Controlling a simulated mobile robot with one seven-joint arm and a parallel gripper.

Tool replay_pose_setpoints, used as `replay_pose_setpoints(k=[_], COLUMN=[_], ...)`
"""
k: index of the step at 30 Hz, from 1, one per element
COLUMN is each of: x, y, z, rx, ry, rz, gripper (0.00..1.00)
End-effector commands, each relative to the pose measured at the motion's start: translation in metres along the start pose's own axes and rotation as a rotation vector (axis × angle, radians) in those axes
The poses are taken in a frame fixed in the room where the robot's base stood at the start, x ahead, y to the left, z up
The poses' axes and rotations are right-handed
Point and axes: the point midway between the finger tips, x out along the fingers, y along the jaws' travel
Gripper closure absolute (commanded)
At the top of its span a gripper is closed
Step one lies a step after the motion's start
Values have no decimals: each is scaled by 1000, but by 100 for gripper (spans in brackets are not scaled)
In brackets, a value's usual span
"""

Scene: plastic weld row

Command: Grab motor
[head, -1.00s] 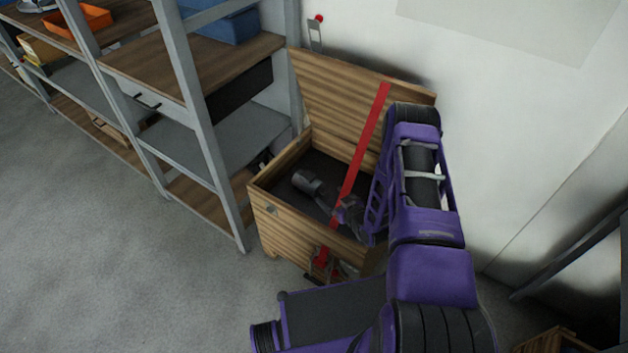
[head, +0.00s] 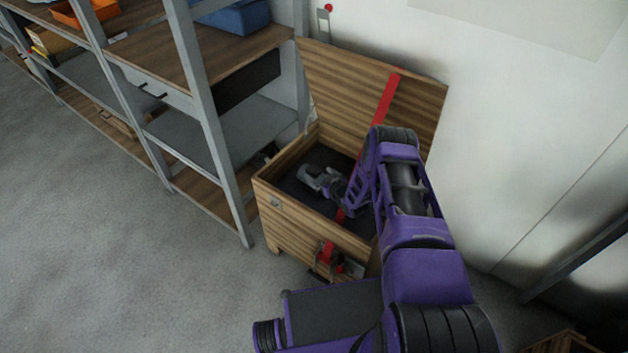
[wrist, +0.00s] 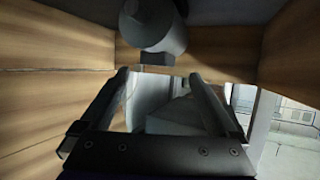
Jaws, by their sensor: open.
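The motor (head: 309,171), a grey rounded cylinder, lies on the dark floor of an open wooden chest (head: 283,214). In the wrist view the motor (wrist: 153,24) shows at the top centre, just beyond the fingertips. My gripper (head: 325,182) is down inside the chest, close beside the motor, and partly covers it in the head view. In the wrist view the two fingers of my gripper (wrist: 158,76) are spread apart with nothing between them. Whether a fingertip touches the motor I cannot tell.
The chest's lid (head: 345,90) stands raised at the back, with a red strap (head: 386,100) running down from it. A metal shelf rack (head: 207,120) stands close on the left. A white wall (head: 520,150) is behind and right. Grey floor is free at left.

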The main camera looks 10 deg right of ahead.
Motion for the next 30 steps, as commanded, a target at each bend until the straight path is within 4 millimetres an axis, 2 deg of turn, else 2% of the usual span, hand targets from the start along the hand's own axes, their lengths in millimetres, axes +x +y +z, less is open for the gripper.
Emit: replay_pose_setpoints(k=[1, 7, 17, 30], x=[9, 32, 36, 36], y=[2, 3, 3, 3], z=[2, 1, 0, 0], rx=[-2, -2, 0, 0], ry=[3, 2, 0, 1], rz=[0, -1, 0, -1], gripper=[4, 4, 4, 84])
